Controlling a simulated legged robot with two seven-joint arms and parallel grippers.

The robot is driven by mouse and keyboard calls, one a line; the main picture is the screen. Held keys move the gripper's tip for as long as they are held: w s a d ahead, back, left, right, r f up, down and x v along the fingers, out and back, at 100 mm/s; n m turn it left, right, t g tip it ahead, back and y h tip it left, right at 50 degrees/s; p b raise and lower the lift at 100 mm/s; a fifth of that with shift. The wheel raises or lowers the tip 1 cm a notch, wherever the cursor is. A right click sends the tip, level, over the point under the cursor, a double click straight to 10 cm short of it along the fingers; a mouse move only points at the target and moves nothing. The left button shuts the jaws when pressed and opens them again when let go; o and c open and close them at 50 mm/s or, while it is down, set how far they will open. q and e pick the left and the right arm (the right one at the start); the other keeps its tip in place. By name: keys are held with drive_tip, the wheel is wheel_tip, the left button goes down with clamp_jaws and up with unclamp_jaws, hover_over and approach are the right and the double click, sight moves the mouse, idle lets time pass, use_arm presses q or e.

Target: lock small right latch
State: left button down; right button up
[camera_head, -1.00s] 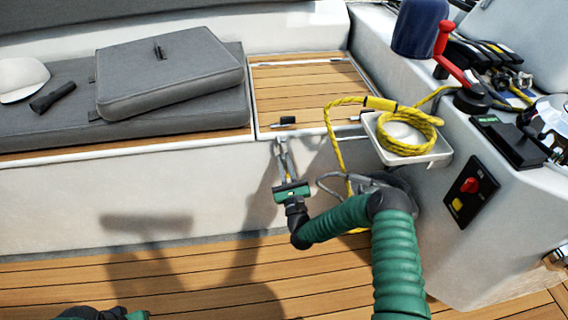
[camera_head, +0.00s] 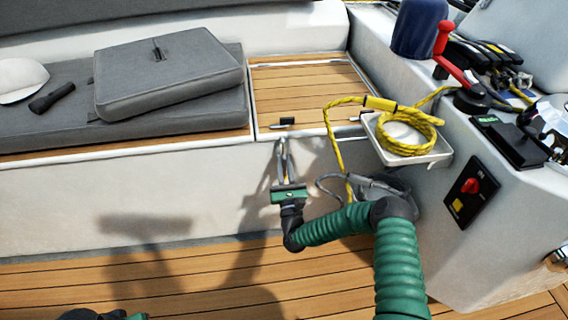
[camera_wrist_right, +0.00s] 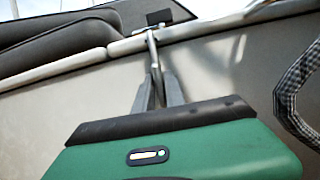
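The hatch front edge carries two small latches. One has a black part and metal bar (camera_head: 283,122) and stands left of the other, a metal latch (camera_head: 354,118) partly hidden by the rope and tray. My right gripper (camera_head: 283,143) points up just below the left one, against the white seat front. In the right wrist view, a metal latch (camera_wrist_right: 152,31) sits at the seat edge, and its thin stem reaches down between my close-set fingertips (camera_wrist_right: 158,75). Whether they press on it is unclear. Of my left arm, only a dark green part shows at the bottom left; its fingers are hidden.
A yellow rope (camera_head: 407,145) lies in a white tray (camera_head: 440,160) and hangs down right of my gripper. A grey cushion (camera_head: 170,70) lies left of the wooden hatch (camera_head: 300,85). A switch panel (camera_head: 470,192) is on the right wall. The deck is clear.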

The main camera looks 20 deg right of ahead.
drive_tip(key=o, duration=0.3)
drive_tip(key=shift+f, duration=0.1)
drive_tip(key=shift+s+a+p, duration=0.1)
drive_tip(key=shift+s+p, duration=0.2)
drive_tip(key=p+v, duration=0.5)
drive_tip(key=v, duration=1.1)
drive_tip(key=shift+f+p, duration=0.15)
drive_tip(key=shift+p, duration=0.2)
